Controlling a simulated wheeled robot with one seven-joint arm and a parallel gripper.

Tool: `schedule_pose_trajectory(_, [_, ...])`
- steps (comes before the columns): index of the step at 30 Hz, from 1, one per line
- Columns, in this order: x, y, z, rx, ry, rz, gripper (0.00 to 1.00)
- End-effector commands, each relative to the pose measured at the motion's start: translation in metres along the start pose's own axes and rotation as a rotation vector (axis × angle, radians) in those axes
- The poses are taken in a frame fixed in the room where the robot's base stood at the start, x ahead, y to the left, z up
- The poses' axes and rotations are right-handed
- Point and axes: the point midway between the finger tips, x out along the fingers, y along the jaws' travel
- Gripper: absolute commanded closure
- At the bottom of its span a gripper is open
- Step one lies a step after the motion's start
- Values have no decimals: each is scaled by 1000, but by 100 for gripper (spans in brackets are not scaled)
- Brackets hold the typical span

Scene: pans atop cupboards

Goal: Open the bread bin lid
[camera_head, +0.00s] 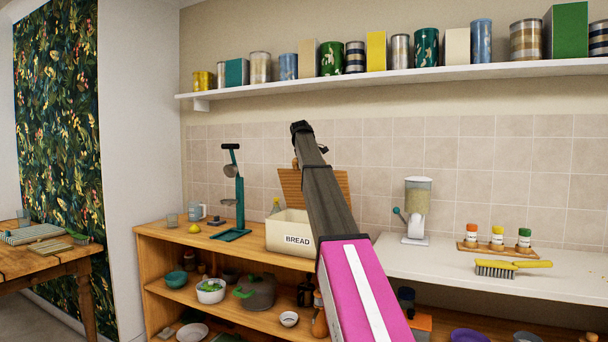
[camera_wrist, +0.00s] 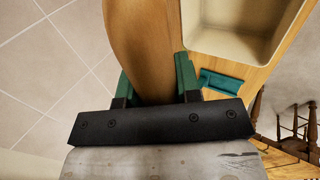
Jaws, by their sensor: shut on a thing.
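The cream bread bin (camera_head: 285,233), marked BREAD, stands on the wooden cupboard top. Its slatted wooden lid (camera_head: 335,188) is raised and leans up behind the bin, near the tiled wall. In the wrist view the lid (camera_wrist: 147,40) runs between the two green fingers of my gripper (camera_wrist: 155,76), which is shut on it. The bin's empty-looking inside (camera_wrist: 235,25) shows at the upper right there. In the head view my arm covers the right part of the bin and part of the lid, and my fingers are hidden.
A teal stand (camera_head: 240,200) stands left of the bin, and its base (camera_wrist: 220,82) shows in the wrist view. A grain dispenser (camera_head: 416,205) stands to the right. A brush (camera_head: 505,266) and spice jars (camera_head: 497,238) are farther right. A shelf of tins (camera_head: 400,76) runs above.

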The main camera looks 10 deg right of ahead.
Motion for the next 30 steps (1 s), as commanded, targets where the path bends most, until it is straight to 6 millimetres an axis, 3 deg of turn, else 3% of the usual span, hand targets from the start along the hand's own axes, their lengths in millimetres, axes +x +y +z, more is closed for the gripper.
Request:
schedule_pose_trajectory(1, [3, 19, -2, -1, 0, 3, 100])
schedule_pose_trajectory(3, [6, 35, -2, 0, 0, 3, 100])
schedule_pose_trajectory(12, [26, 87, -1, -2, 0, 4, 100])
schedule_pose_trajectory(21, [41, 110, 0, -2, 0, 4, 100])
schedule_pose_trajectory(30, [44, 114, 0, -3, 0, 4, 100])
